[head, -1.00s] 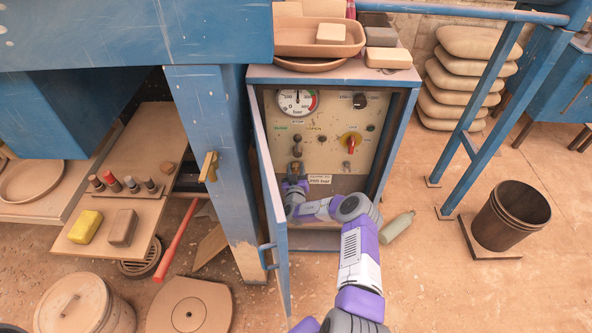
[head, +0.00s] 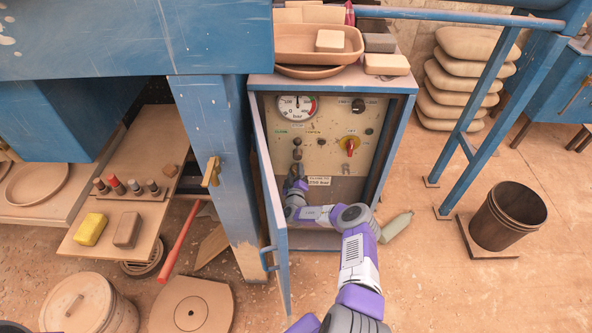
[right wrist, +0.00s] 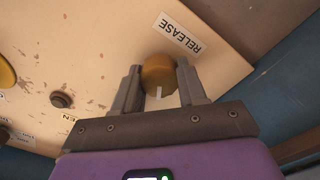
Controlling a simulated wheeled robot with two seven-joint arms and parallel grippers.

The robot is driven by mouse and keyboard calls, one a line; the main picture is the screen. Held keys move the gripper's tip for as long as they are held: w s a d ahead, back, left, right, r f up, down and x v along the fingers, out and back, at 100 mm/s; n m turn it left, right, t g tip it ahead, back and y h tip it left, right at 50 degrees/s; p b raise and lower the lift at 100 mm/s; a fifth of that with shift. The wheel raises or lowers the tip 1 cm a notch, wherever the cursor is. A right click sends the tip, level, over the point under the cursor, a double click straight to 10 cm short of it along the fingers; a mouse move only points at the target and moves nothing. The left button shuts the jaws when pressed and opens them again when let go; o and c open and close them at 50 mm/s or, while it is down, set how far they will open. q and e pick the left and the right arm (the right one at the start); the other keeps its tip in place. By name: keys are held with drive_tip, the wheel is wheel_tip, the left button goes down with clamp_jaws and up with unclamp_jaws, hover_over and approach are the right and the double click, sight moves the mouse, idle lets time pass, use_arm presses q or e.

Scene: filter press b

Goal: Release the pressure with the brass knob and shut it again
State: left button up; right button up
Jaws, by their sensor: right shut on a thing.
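The brass knob (right wrist: 158,72) shows in the right wrist view, round, with a pale mark on its face, beside the RELEASE label (right wrist: 180,36). My right gripper (right wrist: 160,88) is shut on it, one finger on each side. In the head view my right gripper (head: 296,181) reaches into the open cabinet at the panel's lower left and largely hides the knob. A round pressure gauge (head: 297,107) sits at the panel's upper left; its exact reading is too small to tell. My left gripper is not in view.
The blue cabinet door (head: 268,195) stands open left of my right arm. A bottle (head: 396,227) lies on the floor to the right. Trays (head: 318,42) stand on the cabinet.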

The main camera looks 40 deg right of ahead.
drive_tip(key=n+p, duration=0.2)
drive_tip(key=n, duration=0.3)
drive_tip(key=shift+r+n, duration=0.15)
drive_tip(key=shift+n, duration=0.15)
drive_tip(key=n+p, duration=0.2)
drive_tip(key=n, duration=0.3)
drive_tip(key=shift+a, duration=0.1)
drive_tip(key=shift+n, duration=0.3)
drive_tip(key=o, duration=1.1)
drive_tip(key=shift+w+f, duration=0.1)
drive_tip(key=shift+f, duration=0.1)
drive_tip(key=shift+c, duration=0.2)
